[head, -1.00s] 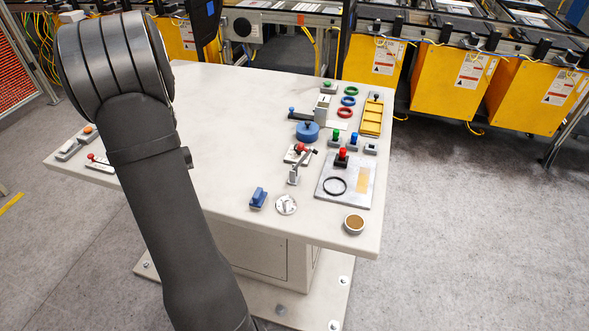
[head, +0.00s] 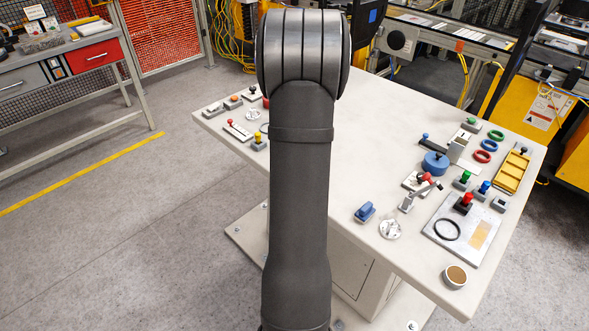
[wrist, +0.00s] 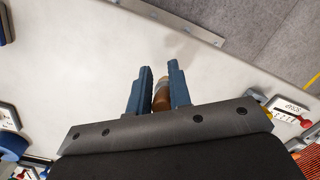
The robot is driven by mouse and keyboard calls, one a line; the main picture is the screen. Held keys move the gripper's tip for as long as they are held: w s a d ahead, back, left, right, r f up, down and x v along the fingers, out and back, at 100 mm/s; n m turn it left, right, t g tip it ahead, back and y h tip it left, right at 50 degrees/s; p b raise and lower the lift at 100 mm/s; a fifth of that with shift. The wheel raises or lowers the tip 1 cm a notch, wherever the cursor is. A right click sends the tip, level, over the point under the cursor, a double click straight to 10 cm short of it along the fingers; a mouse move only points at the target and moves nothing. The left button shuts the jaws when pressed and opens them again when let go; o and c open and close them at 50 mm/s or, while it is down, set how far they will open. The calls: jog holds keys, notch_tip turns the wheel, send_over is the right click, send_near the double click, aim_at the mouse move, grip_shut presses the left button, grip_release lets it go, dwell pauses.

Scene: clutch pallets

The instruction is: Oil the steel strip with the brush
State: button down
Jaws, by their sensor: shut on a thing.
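My gripper (wrist: 158,72) is shut on a brown, rounded thing with a pale end (wrist: 161,96), likely the brush's handle. The bristles do not show. The gripper is over the pale table top in the wrist view; in the head view my arm hides it. A flat grey metal plate (head: 436,234) lies at the table's right side, bearing an amber patch (head: 480,235) and a black ring (head: 447,229). I cannot tell which piece is the steel strip. A small round pot (head: 455,276) with brown contents stands near the front right corner.
The table (head: 385,130) has a clear middle. Small red-knobbed parts (head: 238,129) stand at the left edge.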

jog(key=s+d+r+m+h, duration=0.1)
jog(key=d+r, duration=0.1)
jog(key=d, duration=1)
jog(key=s+d+r, duration=0.2)
jog(key=d, duration=1)
jog(key=s+d+r+n+g+h, duration=0.1)
jog(key=s+d+h, duration=0.1)
jog(key=s+d, duration=2.15)
jog(key=shift+w+d+f, duration=0.2)
jog(key=shift+w+f, duration=0.15)
jog(key=shift+f, duration=0.55)
jog(key=shift+w+d+f, duration=0.2)
jog(key=shift+w+f, duration=0.15)
jog(key=shift+f, duration=0.5)
jog(key=shift+w+d+f, duration=0.2)
jog(key=shift+w+f, duration=0.15)
jog(key=shift+f, duration=0.55)
jog(key=shift+f, duration=0.75)
